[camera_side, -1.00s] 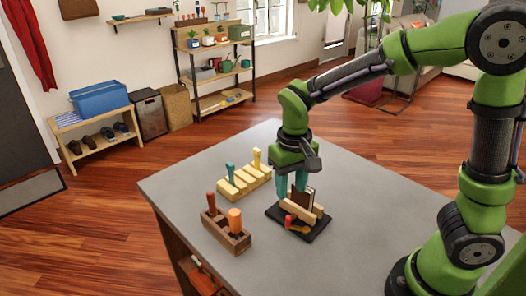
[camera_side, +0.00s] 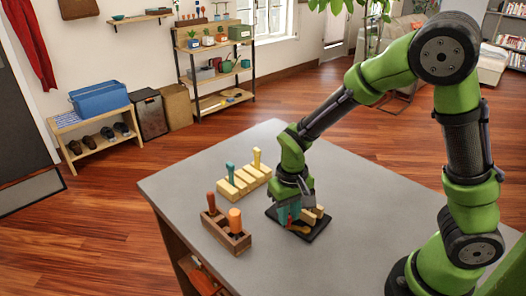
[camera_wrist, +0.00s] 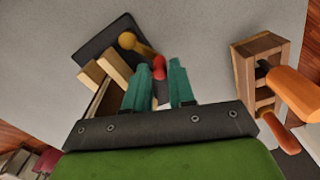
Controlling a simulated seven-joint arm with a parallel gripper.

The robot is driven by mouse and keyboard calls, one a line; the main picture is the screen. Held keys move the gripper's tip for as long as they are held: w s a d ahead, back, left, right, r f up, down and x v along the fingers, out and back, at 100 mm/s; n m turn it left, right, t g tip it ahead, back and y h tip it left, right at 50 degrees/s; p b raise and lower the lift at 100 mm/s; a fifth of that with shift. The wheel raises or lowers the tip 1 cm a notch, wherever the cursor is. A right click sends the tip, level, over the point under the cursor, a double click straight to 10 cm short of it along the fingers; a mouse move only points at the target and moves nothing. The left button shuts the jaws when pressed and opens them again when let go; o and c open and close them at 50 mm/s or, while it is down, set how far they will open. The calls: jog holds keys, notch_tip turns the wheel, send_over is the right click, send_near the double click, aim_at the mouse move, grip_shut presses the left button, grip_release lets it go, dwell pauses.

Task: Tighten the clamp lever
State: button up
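The clamp sits on a dark base plate (camera_side: 313,233) on the grey table, with pale wooden jaws (camera_wrist: 105,70). Its lever (camera_side: 297,229) is a short orange-yellow arm; in the wrist view it runs from a round yellow end (camera_wrist: 127,41) to a red knob (camera_wrist: 159,69). My gripper (camera_side: 290,213) is low over the plate, pointing down, with teal fingers. In the wrist view my gripper (camera_wrist: 161,66) is open, with the red knob between or just beyond its fingertips and a gap beside the right finger. Contact with the knob cannot be told. The fingers partly hide the jaws.
A wooden box (camera_side: 232,238) with orange-handled tools stands left of the clamp; it shows at the right in the wrist view (camera_wrist: 250,75). A pale yellow block rack (camera_side: 243,184) with upright pegs stands behind. The table's right side is clear.

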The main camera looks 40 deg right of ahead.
grip_shut()
jog(key=shift+w+d+m, duration=0.1)
jog(key=shift+d+m, duration=0.2)
jog(key=shift+m, duration=0.5)
jog(key=shift+w+d+m, duration=0.1)
jog(key=shift+d+m, duration=0.2)
jog(key=shift+m, duration=0.5)
jog(key=shift+o, duration=1.9)
grip_release()
